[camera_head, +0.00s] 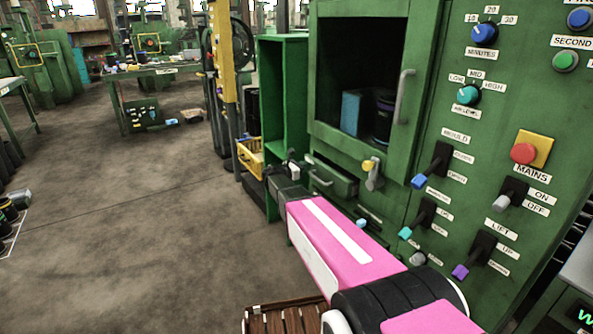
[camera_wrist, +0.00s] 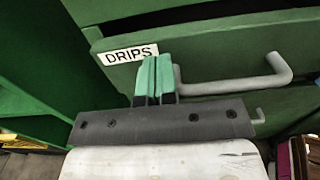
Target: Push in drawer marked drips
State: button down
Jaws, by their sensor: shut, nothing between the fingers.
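The drawer marked DRIPS (camera_wrist: 215,60) is a green front with a white label (camera_wrist: 128,54) and a grey bar handle (camera_wrist: 240,86). In the head view the drawer (camera_head: 338,182) stands partly out of the green machine, below the oven-like opening. My gripper (camera_wrist: 154,76) is shut and empty, its green fingertips together. They are in front of the drawer face, just right of and below the label and beside the handle's left end. I cannot tell whether they touch the face.
The machine's door (camera_head: 414,80) stands above, with a grey handle. A yellow-knobbed lever (camera_head: 372,172) and several switches are to the right. A green open cabinet (camera_head: 284,95) and a yellow crate (camera_head: 250,157) stand to the left.

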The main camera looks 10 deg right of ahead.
aim_at(314, 163)
jog(key=shift+x, duration=1.1)
jog(key=shift+x, duration=2.5)
jog(key=shift+w, duration=0.1)
